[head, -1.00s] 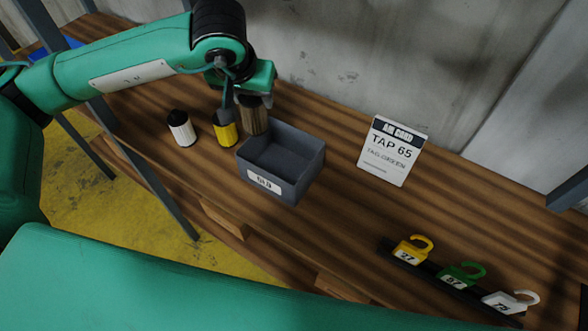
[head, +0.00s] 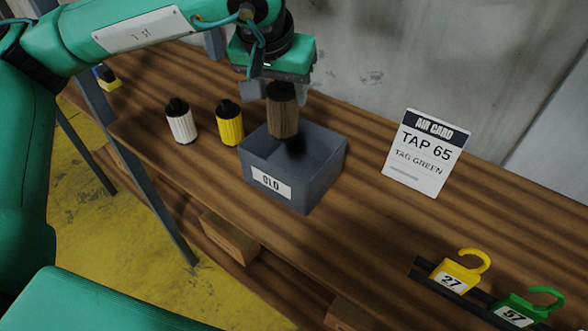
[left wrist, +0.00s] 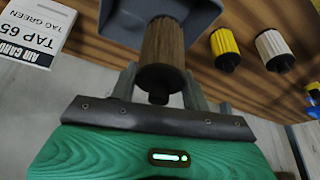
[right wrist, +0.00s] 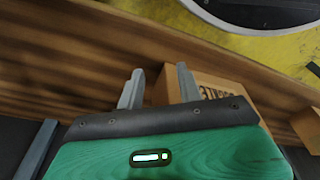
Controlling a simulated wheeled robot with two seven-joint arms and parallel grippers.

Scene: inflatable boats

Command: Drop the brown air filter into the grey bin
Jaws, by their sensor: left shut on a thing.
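The brown air filter (head: 283,112) is a ribbed cylinder held upright between the fingers of my left gripper (head: 270,92). It hangs over the back part of the grey bin (head: 318,178), an open box with a white label reading "OLD". In the left wrist view the filter (left wrist: 162,45) sits between the two fingers, with the bin (left wrist: 118,18) behind it. My right gripper (right wrist: 158,88) shows only in the right wrist view, its two fingers apart and nothing between them.
A white filter (head: 181,124) and a yellow filter (head: 230,126) stand left of the bin. A white card (head: 426,152) reading "TAP 65, TAG GREEN" stands to the right. Numbered yellow (head: 455,276) and green (head: 520,308) tags sit on a rack at the front right. A cardboard box (head: 230,238) lies below the bench.

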